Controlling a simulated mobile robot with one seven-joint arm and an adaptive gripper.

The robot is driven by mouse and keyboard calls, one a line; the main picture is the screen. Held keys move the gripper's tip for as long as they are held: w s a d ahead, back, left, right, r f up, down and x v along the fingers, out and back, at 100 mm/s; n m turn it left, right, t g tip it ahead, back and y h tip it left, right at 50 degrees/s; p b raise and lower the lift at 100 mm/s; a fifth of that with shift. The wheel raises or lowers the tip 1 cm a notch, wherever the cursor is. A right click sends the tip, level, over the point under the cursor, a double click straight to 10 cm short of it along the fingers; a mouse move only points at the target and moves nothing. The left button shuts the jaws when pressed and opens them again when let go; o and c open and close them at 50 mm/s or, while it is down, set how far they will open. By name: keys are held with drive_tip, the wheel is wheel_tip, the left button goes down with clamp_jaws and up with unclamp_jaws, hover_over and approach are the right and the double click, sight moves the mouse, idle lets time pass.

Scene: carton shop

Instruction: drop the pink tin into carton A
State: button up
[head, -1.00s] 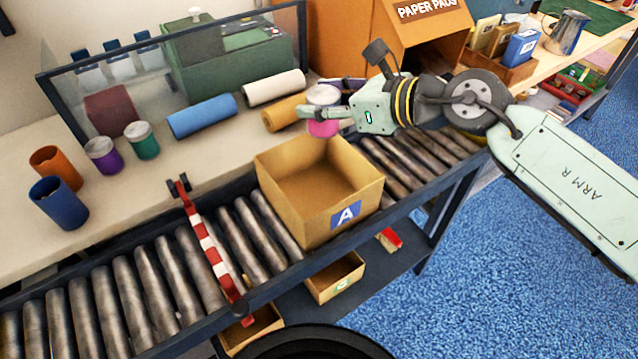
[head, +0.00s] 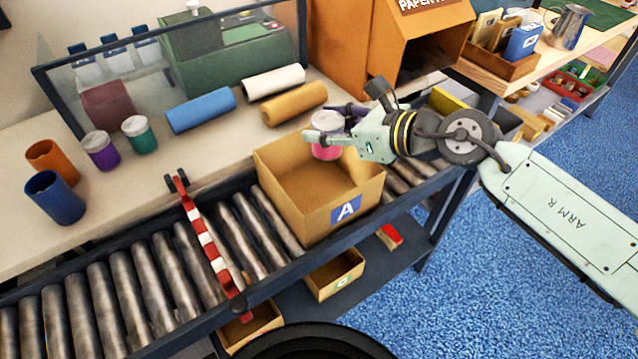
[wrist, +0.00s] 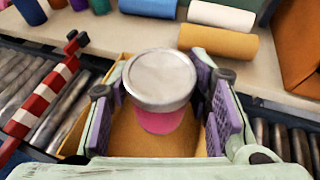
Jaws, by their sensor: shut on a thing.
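The pink tin (head: 326,151) has a pale metal lid and is held upright in my gripper (head: 325,140). In the wrist view the tin (wrist: 160,120) sits between the two purple-padded fingers, with its grey lid facing the camera. Carton A (head: 290,215) is an open cardboard box with a blue "A" label, standing on the roller conveyor. The tin is at the carton's back right in the head view, seemingly over its opening. In the wrist view the carton's inside (wrist: 135,140) shows below the tin. The exact height of the tin above the carton cannot be told.
A red-and-white barrier (head: 208,243) crosses the rollers left of the carton. Behind are blue (head: 201,111), white (head: 274,82) and tan rolls (head: 293,103). Purple (head: 101,151) and green tins (head: 140,135) and two cups stand at left. An orange paper-pads box (head: 345,45) is at the back.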

drive_tip(key=o, duration=1.3)
drive_tip(key=v, duration=1.2)
